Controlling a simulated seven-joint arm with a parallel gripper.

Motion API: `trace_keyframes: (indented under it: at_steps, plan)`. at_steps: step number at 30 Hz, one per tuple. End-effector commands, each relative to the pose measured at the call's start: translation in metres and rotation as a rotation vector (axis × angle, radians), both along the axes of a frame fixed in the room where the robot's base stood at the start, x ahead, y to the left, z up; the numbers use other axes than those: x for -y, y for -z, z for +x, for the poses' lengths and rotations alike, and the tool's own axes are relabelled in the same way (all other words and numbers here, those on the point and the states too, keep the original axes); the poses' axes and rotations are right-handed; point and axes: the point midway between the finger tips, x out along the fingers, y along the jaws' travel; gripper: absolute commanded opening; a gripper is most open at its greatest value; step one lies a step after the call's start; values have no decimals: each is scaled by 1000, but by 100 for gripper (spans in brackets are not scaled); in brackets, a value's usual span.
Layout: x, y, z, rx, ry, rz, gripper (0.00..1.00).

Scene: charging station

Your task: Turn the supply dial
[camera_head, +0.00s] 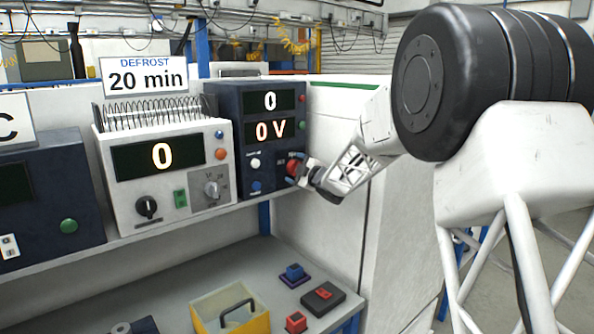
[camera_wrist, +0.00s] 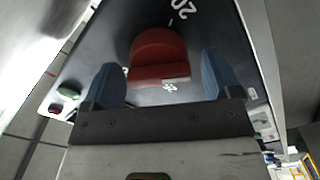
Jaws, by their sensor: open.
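The supply dial (camera_wrist: 158,58) is a red knob on the dark panel. In the wrist view it sits between the two blue fingertips of my open gripper (camera_wrist: 164,78), with a visible gap on each side. White markings show on the panel around it. In the head view the dial (camera_head: 293,167) is at the lower right of the dark blue supply unit (camera_head: 229,102), with my gripper (camera_head: 297,171) right at it. The unit's displays read "0" and "0 V". My gripper partly hides the dial there.
A white unit (camera_head: 112,194) with knobs and a "0" display stands left of the supply, under a "DEFROST 20 min" sign (camera_head: 144,75). A dark unit (camera_head: 72,178) is further left. Below are a yellow bin (camera_head: 262,323) and small blocks. A white wall (camera_head: 390,200) stands close on the right.

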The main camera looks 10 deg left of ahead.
Motion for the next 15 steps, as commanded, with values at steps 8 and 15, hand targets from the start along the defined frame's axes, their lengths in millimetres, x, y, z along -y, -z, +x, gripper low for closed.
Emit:
trace_keyframes:
  at_steps: [8, 15]
  plan:
    - [3, -1, -3, 1, 1, 1, 84]
    - [16, 0, -16, -1, 1, 0, 84]
